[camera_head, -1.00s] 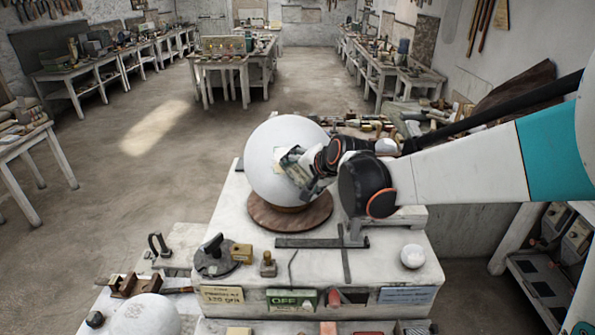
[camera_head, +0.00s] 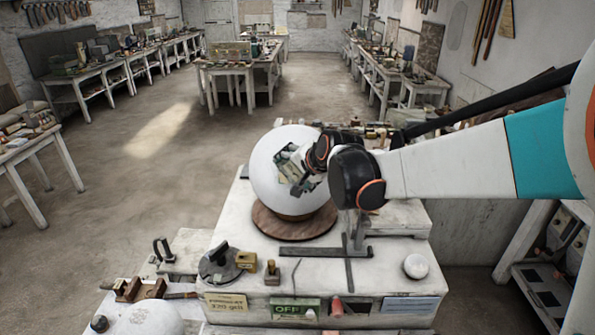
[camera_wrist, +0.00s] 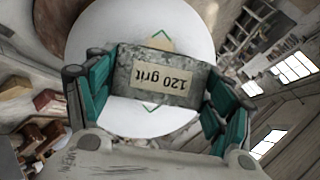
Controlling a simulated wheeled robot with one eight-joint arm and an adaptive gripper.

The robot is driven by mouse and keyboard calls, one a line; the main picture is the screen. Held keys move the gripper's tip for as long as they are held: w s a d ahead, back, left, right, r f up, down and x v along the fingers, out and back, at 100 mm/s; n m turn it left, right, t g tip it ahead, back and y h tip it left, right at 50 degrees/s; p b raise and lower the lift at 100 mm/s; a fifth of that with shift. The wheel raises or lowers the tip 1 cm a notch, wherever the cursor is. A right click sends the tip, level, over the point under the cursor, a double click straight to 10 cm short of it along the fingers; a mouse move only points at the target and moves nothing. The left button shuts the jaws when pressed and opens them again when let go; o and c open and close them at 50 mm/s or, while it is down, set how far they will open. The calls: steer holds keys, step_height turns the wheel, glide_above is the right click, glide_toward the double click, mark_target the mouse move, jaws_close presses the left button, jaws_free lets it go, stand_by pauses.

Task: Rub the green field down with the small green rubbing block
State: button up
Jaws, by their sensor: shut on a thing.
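A large white plaster sphere (camera_head: 270,190) rests on a round wooden base on the white worktable. My gripper (camera_head: 298,170) is at the sphere's camera-facing right side, shut on a grey-green mottled rubbing block (camera_wrist: 140,62) with a "120 grit" label. The block lies over the sphere (camera_wrist: 120,30); whether it touches the surface I cannot tell. The block hides the middle of the field.
A small white ball (camera_head: 415,266) sits at the right. A black-handled tool (camera_head: 218,262) and small blocks stand at the front left. A second white sphere (camera_head: 150,320) is lower left.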

steer(key=shift+s+d+f, duration=0.3)
steer(key=shift+d, duration=0.05)
steer(key=shift+s+d+f+b, duration=0.2)
steer(key=shift+s+d+b, duration=0.15)
steer(key=shift+s+d, duration=0.25)
steer(key=shift+a, duration=0.15)
steer(key=shift+a+m+h, duration=0.7)
steer(key=shift+a+h, duration=0.4)
steer(key=shift+a, duration=0.9)
steer(key=shift+s+a+r+t, duration=0.1)
steer(key=shift+s+t, duration=0.05)
steer(key=shift+t, duration=0.15)
steer(key=shift+w+d+f+b, duration=0.2)
steer(key=shift+w+f+b, duration=0.15)
steer(key=shift+w, duration=0.4)
